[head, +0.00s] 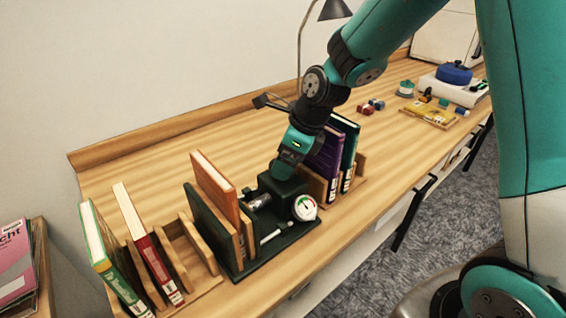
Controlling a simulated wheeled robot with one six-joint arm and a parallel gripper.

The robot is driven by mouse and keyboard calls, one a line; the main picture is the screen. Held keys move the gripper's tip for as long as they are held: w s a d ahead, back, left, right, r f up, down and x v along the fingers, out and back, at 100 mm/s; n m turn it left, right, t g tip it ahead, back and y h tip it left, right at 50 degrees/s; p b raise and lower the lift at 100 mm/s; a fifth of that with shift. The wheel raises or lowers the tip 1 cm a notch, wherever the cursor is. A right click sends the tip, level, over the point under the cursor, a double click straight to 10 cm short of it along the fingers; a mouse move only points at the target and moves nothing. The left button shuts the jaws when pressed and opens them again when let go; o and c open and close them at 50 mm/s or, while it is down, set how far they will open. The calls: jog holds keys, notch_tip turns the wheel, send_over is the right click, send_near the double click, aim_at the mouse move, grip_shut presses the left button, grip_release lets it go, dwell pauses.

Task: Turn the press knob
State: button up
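The press (236,272) is a dark green stand on the desk. It has upright boards, with an orange book (216,186) held between them, and a dark block with a round white gauge (304,208). A silver screw-like part (259,202) sticks out of the block toward the book. A pale handle (270,237) lies low in front of it. I cannot tell which part is the knob. My gripper (283,172) reaches down from above at the top of the block, behind the gauge. Its fingers are hidden or merge with the dark block, so their opening and any contact cannot be seen.
Wooden rack slots with a green book (105,262) and a red book (151,243) stand left of the press. Purple (326,161) and teal books (350,150) stand close on its right. A lamp (334,10) rises behind. Small blocks and trays lie farther right.

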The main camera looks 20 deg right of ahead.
jog(key=shift+x, duration=1.05)
jog(key=c, duration=0.9)
jog(key=shift+r+p, duration=0.1)
jog(key=shift+p, duration=0.2)
